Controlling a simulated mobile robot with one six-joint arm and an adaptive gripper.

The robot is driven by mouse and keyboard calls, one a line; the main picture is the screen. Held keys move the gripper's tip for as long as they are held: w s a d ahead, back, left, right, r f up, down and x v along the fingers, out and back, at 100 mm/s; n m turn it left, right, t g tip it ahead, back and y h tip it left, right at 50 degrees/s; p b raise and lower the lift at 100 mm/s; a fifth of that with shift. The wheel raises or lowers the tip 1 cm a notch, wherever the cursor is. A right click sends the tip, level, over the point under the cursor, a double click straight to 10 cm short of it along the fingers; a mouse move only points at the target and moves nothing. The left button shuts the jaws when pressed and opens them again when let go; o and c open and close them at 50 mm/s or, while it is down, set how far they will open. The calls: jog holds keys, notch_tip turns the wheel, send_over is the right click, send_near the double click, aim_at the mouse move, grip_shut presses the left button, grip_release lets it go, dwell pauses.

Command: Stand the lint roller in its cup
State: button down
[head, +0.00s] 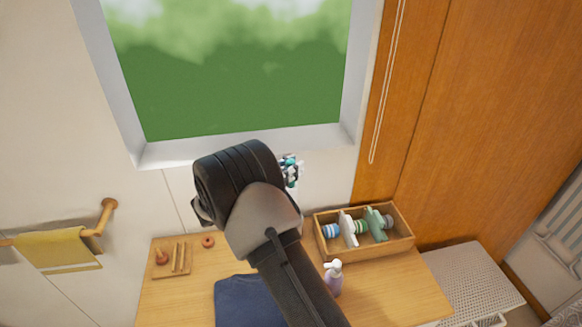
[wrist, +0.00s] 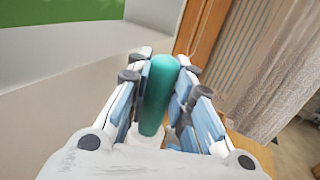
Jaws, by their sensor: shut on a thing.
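My gripper (wrist: 160,100) is shut on a teal, round-ended cylinder, which appears to be the handle of the lint roller (wrist: 158,85). The fingers press on it from both sides. In the head view, only part of my gripper (head: 291,172) shows past my arm, in front of the window sill. A bit of teal of the lint roller (head: 287,160) shows there; the rest is hidden by my arm. I cannot make out the cup in either view; my arm covers part of the table top.
A wooden tabletop (head: 408,290) lies below. On it are a wooden box (head: 393,247) with several striped, white and green items, a pump bottle (head: 333,280), a dark folded cloth (head: 240,300) and a small wooden tray (head: 171,271). A towel (head: 58,248) hangs at left.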

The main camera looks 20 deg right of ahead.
aim_at(290, 195)
jog(key=shift+f+b, duration=3.2)
jog(key=shift+f, duration=1.95)
jog(key=c, duration=1.3)
grip_release()
jog(key=shift+c, duration=0.2)
jog(key=shift+a, duration=0.1)
jog(key=v, duration=1.1)
jog(key=shift+a, duration=0.35)
jog(key=shift+s+r, duration=0.1)
jog(key=shift+s, duration=0.05)
